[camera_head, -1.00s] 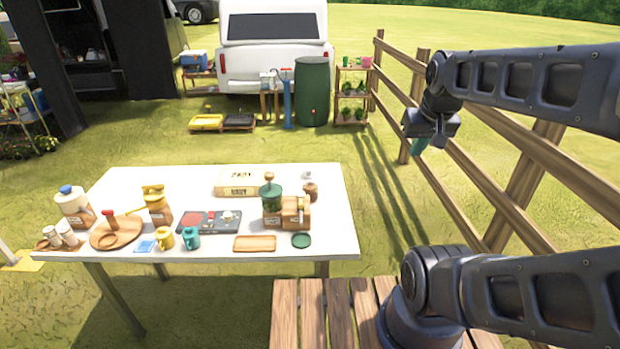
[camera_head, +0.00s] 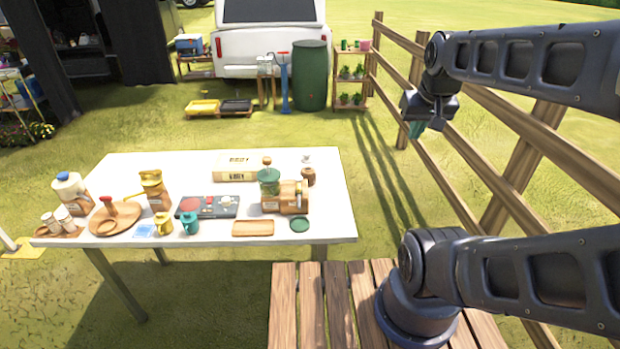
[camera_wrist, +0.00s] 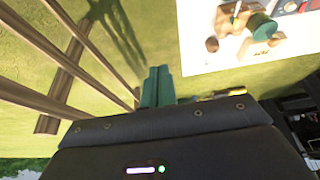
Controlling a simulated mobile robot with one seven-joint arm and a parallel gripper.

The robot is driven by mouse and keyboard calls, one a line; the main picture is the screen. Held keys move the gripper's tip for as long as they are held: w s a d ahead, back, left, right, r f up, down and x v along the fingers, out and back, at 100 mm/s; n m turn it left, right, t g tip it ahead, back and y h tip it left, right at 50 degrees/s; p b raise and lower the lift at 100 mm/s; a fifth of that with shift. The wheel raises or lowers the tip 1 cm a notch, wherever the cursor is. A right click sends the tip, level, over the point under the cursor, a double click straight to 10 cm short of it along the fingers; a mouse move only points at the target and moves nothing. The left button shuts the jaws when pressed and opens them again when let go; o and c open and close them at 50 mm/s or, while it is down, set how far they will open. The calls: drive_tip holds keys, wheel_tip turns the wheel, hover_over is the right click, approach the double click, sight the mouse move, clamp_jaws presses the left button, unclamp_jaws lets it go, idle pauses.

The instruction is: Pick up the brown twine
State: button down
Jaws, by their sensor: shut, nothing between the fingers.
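A small brown roundish item (camera_head: 308,176), which may be the brown twine, stands at the right side of the white table (camera_head: 325,215), behind the wooden grinder. It is too small for me to be sure what it is. My gripper (camera_head: 416,129) hangs in the air right of the table, in front of the fence, well apart from that item. Its teal fingers are together and empty. They also show in the wrist view (camera_wrist: 158,86), pointing over grass.
Jars, mugs and a round board (camera_head: 118,219) crowd the left. A wooden fence (camera_head: 475,130) runs close to my arm.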

drive_tip(key=shift+c, duration=1.8)
unclamp_jaws()
